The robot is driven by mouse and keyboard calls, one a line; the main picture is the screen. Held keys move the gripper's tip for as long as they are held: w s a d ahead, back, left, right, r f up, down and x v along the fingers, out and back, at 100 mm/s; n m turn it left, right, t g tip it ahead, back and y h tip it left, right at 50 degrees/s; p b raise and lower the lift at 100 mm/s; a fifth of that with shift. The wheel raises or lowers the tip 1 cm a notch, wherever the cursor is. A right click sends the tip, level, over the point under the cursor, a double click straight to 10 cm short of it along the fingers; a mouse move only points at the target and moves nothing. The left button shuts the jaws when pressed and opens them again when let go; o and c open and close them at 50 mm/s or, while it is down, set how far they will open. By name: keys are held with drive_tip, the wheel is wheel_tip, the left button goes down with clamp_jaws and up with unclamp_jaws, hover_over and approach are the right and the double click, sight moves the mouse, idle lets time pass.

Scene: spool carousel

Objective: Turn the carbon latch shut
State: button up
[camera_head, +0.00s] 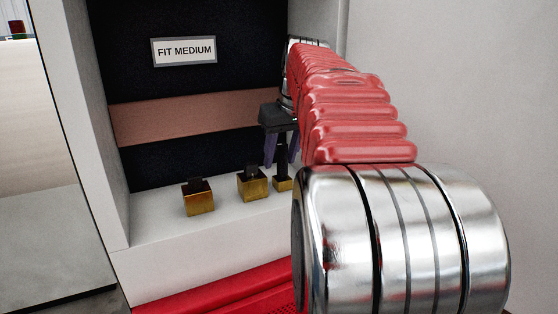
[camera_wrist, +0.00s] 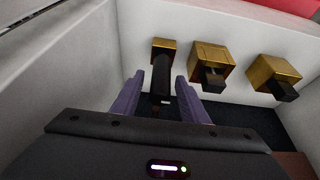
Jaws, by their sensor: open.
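Three brass blocks with black levers stand in a row on the white ledge. No label shows which one is the carbon latch. The latch at the right end of the head view (camera_head: 282,184) has a long black lever standing up from its brass block; it is at the left in the wrist view (camera_wrist: 164,46). My gripper (camera_head: 281,162) is open, with its purple fingers on either side of this black lever (camera_wrist: 161,80). In the wrist view, gaps seem to show between the lever and both fingers (camera_wrist: 160,76).
The middle latch (camera_head: 252,185) and the left latch (camera_head: 198,197) have shorter black levers. Behind them is a dark panel with a brown band (camera_head: 165,122) and a "FIT MEDIUM" sign (camera_head: 185,51). White walls (camera_wrist: 65,60) close in the niche near my gripper.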

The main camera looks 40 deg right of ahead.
drive_tip(key=shift+x, duration=0.9)
clamp_jaws()
